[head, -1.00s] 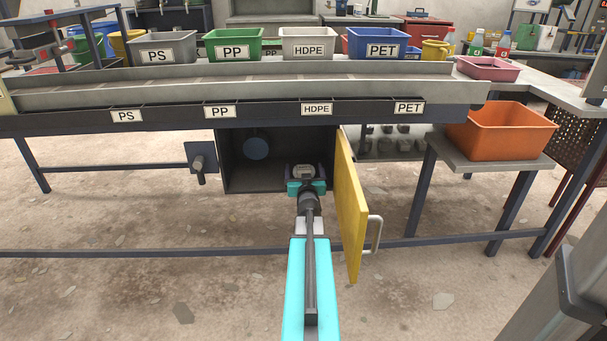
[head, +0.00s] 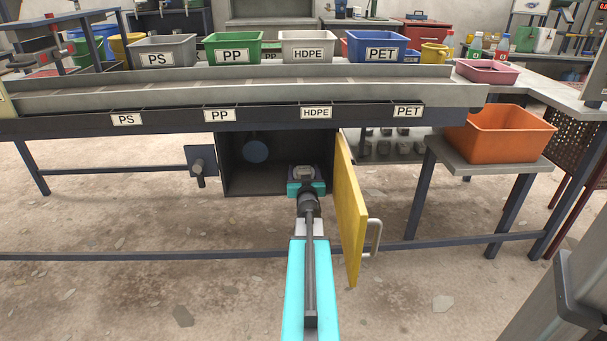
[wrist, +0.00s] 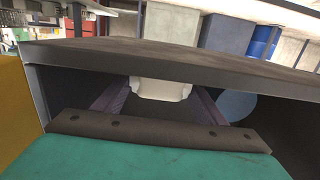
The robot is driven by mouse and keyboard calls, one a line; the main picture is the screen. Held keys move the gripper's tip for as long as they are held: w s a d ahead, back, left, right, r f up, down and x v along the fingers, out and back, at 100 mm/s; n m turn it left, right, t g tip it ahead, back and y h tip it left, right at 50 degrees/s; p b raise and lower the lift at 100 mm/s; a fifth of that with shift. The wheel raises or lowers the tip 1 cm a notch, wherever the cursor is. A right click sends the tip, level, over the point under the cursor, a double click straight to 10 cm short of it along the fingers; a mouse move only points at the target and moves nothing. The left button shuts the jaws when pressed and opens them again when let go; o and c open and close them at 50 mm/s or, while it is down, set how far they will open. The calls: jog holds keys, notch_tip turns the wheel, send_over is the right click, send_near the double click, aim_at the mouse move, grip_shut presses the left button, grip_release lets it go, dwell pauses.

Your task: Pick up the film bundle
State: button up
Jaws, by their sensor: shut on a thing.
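The film bundle (head: 302,173) is a pale, whitish-grey lump inside the open dark cabinet below the sorting bench. My gripper (head: 303,177) reaches into the cabinet and is shut on it. In the wrist view, the bundle (wrist: 160,88) sits between the two dark fingers of my gripper (wrist: 158,100), near their tips. Part of the bundle is hidden by the fingers, and I cannot tell whether it touches the cabinet floor.
The yellow cabinet door (head: 350,210) stands open close to the right of my arm. The dark cabinet (head: 240,178) has a blue disc (head: 255,146) on its back wall. The bench edge (head: 260,118) is above. An orange bin (head: 500,130) stands at the right.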

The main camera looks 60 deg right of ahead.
aim_at(303, 169)
jog(key=shift+r+p, duration=2.9)
jog(key=shift+r, duration=1.75)
jog(key=shift+w, duration=0.1)
